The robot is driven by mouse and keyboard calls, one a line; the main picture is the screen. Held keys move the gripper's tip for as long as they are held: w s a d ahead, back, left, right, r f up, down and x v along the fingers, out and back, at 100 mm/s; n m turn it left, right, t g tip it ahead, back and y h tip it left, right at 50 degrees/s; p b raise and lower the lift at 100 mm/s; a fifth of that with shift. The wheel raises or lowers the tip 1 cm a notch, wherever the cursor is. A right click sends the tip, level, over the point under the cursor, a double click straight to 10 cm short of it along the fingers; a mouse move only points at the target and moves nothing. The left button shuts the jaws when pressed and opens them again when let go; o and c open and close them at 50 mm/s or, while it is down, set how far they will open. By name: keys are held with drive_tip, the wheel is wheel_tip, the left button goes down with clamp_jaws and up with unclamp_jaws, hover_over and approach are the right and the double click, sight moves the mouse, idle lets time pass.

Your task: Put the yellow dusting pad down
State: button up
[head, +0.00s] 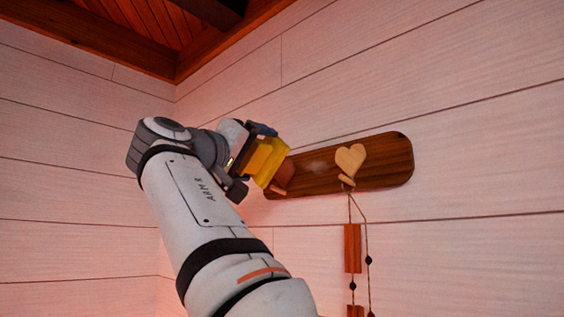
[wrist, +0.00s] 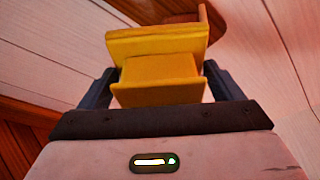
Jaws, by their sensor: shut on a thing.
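The yellow dusting pad (head: 265,160) is in my gripper, high up beside the white wall. In the wrist view the pad (wrist: 160,45) is a yellow block with a wider flat plate at its far end. My gripper (wrist: 158,88) has a dark finger on each side of the block and is shut on it. In the head view the pad's far face is close to the left part of a dark wooden wall board (head: 390,165). I cannot tell whether the pad touches the board.
The board carries a pale wooden heart (head: 350,160) with a peg below it. A cord with wooden pieces and dark beads (head: 353,248) hangs there. A wooden ceiling with a beam (head: 210,50) is above. The wall to the right is bare.

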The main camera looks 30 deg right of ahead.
drive_tip(key=shift+d, duration=0.1)
drive_tip(key=shift+w+d+p, duration=0.2)
drive_tip(key=shift+w+d, duration=0.3)
drive_tip(key=shift+d, duration=0.8)
drive_tip(key=shift+w+d+p, duration=0.15)
drive_tip(key=shift+w+d, duration=0.3)
drive_tip(key=shift+d, duration=0.85)
drive_tip(key=shift+w+d+p, duration=0.2)
drive_tip(key=shift+w+d, duration=0.3)
drive_tip(key=shift+d, duration=0.8)
drive_tip(key=s+a, duration=0.1)
drive_tip(key=a, duration=0.1)
drive_tip(key=s+a, duration=0.1)
drive_tip(key=a, duration=0.2)
drive_tip(key=a+b, duration=0.1)
drive_tip(key=a, duration=0.2)
drive_tip(key=shift+s, duration=0.4)
drive_tip(key=w+d, duration=0.1)
drive_tip(key=d, duration=0.1)
drive_tip(key=w+d, duration=0.1)
drive_tip(key=d, duration=0.2)
drive_tip(key=w+d+p, duration=0.1)
drive_tip(key=d, duration=0.2)
drive_tip(key=shift+d, duration=0.25)
drive_tip(key=s+d+b, duration=0.2)
drive_tip(key=s, duration=0.6)
drive_tip(key=w+a+p, duration=0.2)
drive_tip(key=w, duration=0.4)
drive_tip(key=shift+w+a, duration=0.15)
drive_tip(key=shift+a, duration=0.15)
